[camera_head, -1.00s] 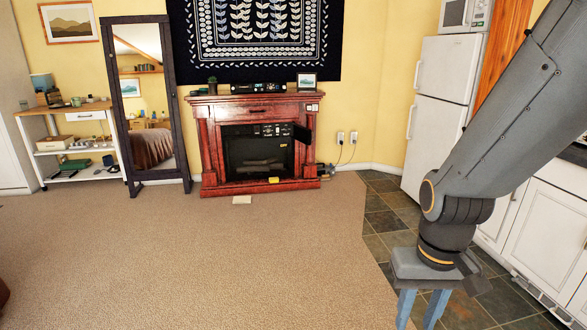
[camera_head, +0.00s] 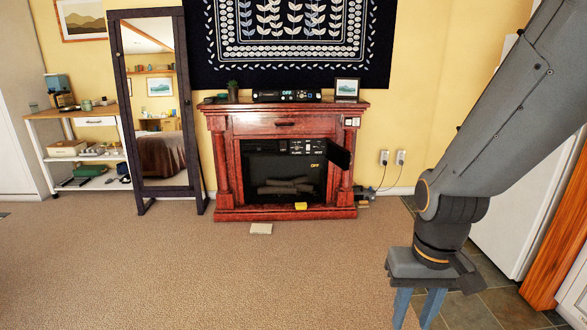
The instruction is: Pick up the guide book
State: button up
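No thing in view can be read for certain as the guide book. A small flat cream item (camera_head: 261,228) lies on the carpet in front of the fireplace; it may be a book, but no title can be made out. A small yellow item (camera_head: 301,206) is at the fireplace's base, too small to identify. My gripper (camera_head: 418,305) hangs at the lower right, its two blue-grey fingers apart with nothing visible between them. It is well to the right of the cream item and nearer the camera.
The red wooden fireplace (camera_head: 285,170) stands against the wall, its door ajar at the right. A standing mirror (camera_head: 159,160) and a white cart (camera_head: 85,150) with several small items are to its left. A white fridge (camera_head: 510,200) is at the right.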

aim_at(256, 229)
jog(key=u, duration=0.2)
jog(key=i, duration=1.75)
jog(key=u, duration=0.4)
jog(key=i, duration=2.2)
jog(key=u, duration=0.2)
